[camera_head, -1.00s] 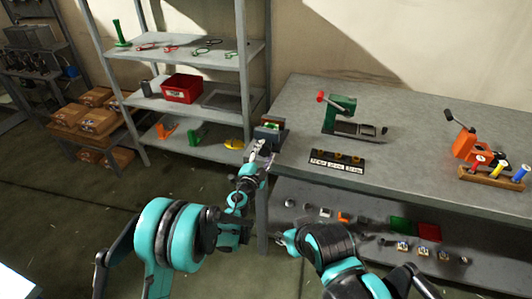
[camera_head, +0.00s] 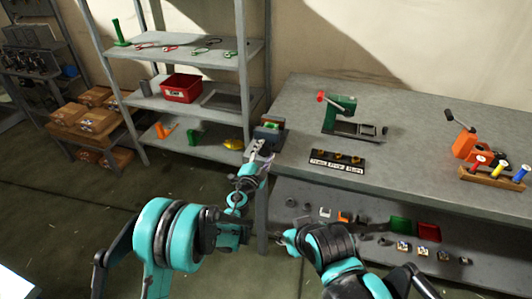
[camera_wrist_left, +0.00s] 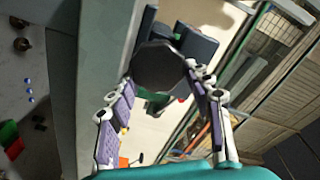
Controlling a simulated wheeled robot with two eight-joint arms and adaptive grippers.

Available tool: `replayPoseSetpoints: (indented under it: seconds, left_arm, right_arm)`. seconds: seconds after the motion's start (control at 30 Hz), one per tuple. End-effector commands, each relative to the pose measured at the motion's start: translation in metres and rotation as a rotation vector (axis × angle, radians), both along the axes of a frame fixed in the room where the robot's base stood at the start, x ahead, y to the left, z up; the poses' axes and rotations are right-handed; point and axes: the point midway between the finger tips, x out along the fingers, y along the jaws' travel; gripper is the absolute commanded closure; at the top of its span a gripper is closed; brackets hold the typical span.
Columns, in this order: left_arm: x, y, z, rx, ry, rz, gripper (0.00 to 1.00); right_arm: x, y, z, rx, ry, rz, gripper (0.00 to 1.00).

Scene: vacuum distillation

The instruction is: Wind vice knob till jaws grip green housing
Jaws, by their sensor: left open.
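The dark grey vice (camera_head: 272,133) stands at the left front corner of the workbench. The green housing (camera_head: 271,125) sits between its jaws; from here I cannot tell how tightly. In the left wrist view, the round dark knob (camera_wrist_left: 158,62) faces the camera and hides much of the vice (camera_wrist_left: 197,45). Some green (camera_wrist_left: 150,95) shows below the knob. My left gripper (camera_head: 258,149) is at the knob side of the vice. In the wrist view its open fingers (camera_wrist_left: 161,76) lie on either side of the knob; contact is unclear.
On the workbench (camera_head: 400,165) are a green device with a red-tipped handle (camera_head: 341,114), a black label block (camera_head: 338,161) and an orange device (camera_head: 465,143). A shelf rack with a red bin (camera_head: 182,88) stands left of the vice. Loose parts lie on the bench's lower shelf.

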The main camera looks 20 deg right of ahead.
Motion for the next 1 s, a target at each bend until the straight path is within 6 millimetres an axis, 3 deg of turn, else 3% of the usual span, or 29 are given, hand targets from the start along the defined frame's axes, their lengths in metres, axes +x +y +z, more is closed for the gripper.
replayPoseSetpoints:
  seconds: [0.03,1.0]
  left_arm:
    - [-0.004,0.01,-0.007,0.013,-0.007,0.012,0.29]
    - [-0.066,0.046,-0.004,0.007,-0.004,0.002,0.29]
  right_arm:
    - [0.0,0.0,-0.002,0.0,0.0,0.0,0.6]
    - [0.0,0.0,-0.001,0.0,0.0,0.0,0.6]
